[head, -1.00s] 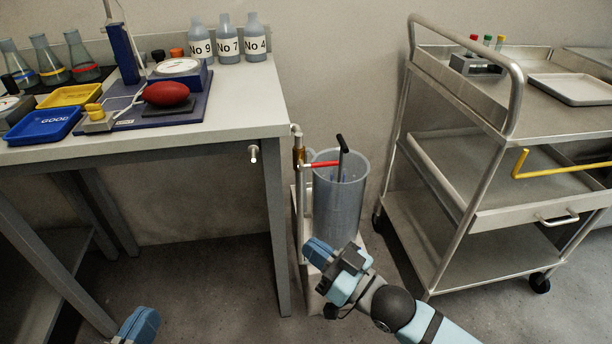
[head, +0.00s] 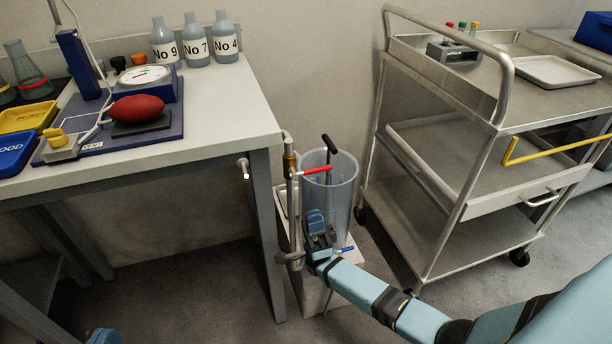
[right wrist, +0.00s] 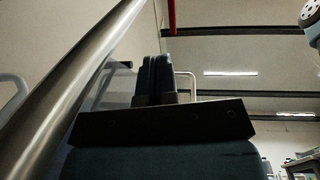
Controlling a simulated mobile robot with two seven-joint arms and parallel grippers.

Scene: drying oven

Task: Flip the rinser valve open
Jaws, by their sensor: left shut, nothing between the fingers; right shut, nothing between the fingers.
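The rinser is a clear cylinder (head: 343,185) beside a vertical pipe, with a brass valve body (head: 290,167) near the top. A red lever (head: 316,170) points right from the valve across the cylinder's rim. In the right wrist view a red bar (right wrist: 172,14), apparently the lever, shows at the top edge, beyond the fingers. My right gripper (head: 315,218) is shut and empty, in front of the cylinder and below the lever, apart from it. Its closed fingers also show in the right wrist view (right wrist: 157,76). My left gripper (head: 104,337) is shut at the bottom edge, mostly cut off.
A metal pipe (right wrist: 65,85) passes close on the left in the right wrist view. A small blue piece (head: 347,249) shows low by the cylinder. A black-handled rod (head: 329,145) stands in the cylinder. The bench (head: 225,110) is left, the steel cart (head: 430,165) right.

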